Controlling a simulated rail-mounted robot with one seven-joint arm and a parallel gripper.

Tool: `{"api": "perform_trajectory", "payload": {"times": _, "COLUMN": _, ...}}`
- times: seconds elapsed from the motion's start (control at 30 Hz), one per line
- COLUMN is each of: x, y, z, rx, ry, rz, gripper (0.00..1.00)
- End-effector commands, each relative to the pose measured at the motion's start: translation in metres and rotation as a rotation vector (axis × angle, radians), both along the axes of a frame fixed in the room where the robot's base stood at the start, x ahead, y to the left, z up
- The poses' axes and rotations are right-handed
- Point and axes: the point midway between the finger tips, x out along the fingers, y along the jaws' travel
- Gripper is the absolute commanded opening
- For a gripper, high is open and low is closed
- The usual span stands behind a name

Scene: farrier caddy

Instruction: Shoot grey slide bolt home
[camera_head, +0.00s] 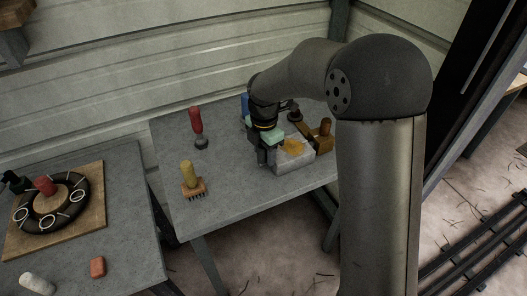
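My gripper (267,152) points down at the back right of the grey work table, against the left end of a light grey box-like block (294,163). The block has an orange-yellow patch on its top. A pale green piece (272,137) shows right at my gripper, above the block's left end; I cannot tell whether it is part of the gripper. I cannot make out the grey slide bolt; it may be hidden behind my gripper or too small to see. Whether my fingers are open or shut does not show.
A brown wooden piece (323,136) stands right of the block and a blue item (245,106) behind my gripper. A red-handled tool (197,127) and yellow-handled brush (190,179) stand left on the table (237,205). A second table holds a black ring (52,208).

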Motion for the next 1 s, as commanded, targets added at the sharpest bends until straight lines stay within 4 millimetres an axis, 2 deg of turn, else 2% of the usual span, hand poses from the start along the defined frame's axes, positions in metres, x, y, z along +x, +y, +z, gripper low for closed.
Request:
{"api": "perform_trajectory", "payload": {"times": 0.3, "x": -0.001, "y": 0.001, "z": 0.000, "rx": 0.000, "ry": 0.003, "rz": 0.001, "gripper": 0.50}}
{"api": "perform_trajectory", "payload": {"times": 0.47, "x": -0.001, "y": 0.001, "z": 0.015, "rx": 0.001, "ry": 0.000, "rz": 0.000, "gripper": 0.50}}
{"api": "perform_trajectory", "payload": {"times": 1.0, "x": 0.000, "y": 0.000, "z": 0.139, "rx": 0.001, "ry": -0.001, "rz": -0.001, "gripper": 0.50}}
